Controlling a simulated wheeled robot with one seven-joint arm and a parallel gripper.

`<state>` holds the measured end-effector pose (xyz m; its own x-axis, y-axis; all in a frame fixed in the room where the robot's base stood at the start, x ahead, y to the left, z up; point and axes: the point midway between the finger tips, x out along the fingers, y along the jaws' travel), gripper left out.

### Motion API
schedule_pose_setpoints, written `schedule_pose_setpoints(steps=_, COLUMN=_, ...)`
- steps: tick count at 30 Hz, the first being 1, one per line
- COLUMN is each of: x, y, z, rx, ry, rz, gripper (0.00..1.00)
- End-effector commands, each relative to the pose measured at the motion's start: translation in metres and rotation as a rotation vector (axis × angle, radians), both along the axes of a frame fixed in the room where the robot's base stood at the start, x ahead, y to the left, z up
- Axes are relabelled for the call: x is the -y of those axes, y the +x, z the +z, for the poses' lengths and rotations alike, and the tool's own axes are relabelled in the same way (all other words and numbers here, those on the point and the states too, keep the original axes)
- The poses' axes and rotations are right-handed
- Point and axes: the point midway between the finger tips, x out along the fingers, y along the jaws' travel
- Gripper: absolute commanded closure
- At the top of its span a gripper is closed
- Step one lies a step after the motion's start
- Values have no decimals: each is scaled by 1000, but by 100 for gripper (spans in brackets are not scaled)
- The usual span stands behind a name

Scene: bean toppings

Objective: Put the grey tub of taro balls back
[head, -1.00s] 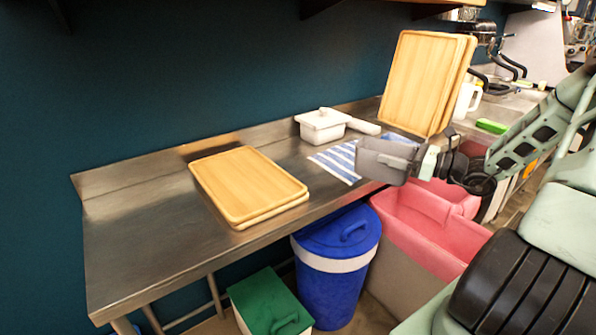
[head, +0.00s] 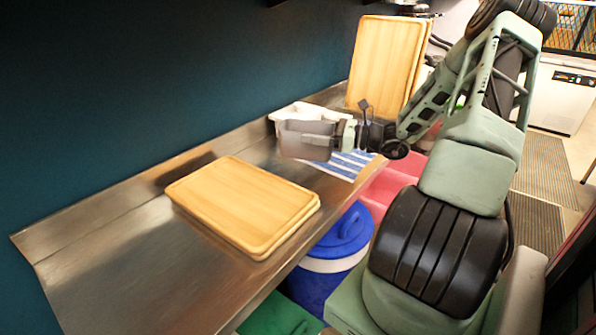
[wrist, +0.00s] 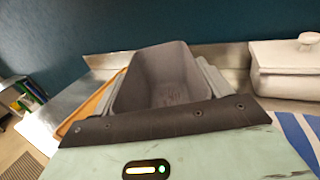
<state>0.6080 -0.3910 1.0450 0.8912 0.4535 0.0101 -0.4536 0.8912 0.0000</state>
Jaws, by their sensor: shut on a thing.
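The grey tub (head: 300,146) is in my gripper (head: 342,134), held above the steel counter (head: 130,235). In the head view it overlaps the front of the white lidded container (head: 294,111) and sits left of the striped cloth (head: 350,165). In the wrist view the tub (wrist: 160,82) is open-topped and stands just beyond the gripper's dark front edge. Its inside shows bare grey walls and floor; I see no taro balls. My gripper is shut on the tub's near side; the fingertips are mostly hidden.
Stacked wooden boards (head: 240,200) lie flat on the counter, nearer than the tub. More boards (head: 385,60) stand upright at the back. A blue lidded bin (head: 340,238) and a pink-topped bin (head: 388,186) are below the counter edge. The counter's near left is clear.

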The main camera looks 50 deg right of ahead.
Motion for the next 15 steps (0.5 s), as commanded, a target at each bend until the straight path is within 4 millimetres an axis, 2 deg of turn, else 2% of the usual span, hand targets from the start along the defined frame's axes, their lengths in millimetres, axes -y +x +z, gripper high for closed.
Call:
schedule_pose_setpoints(steps=4, x=0, y=0, z=-28, rx=-2, ry=6, rz=0, gripper=50)
schedule_pose_setpoints(steps=11, x=-1, y=0, z=-51, rx=0, ry=3, rz=1, gripper=50)
schedule_pose_setpoints(steps=15, x=-1, y=0, z=-73, rx=-1, ry=5, rz=0, gripper=50)
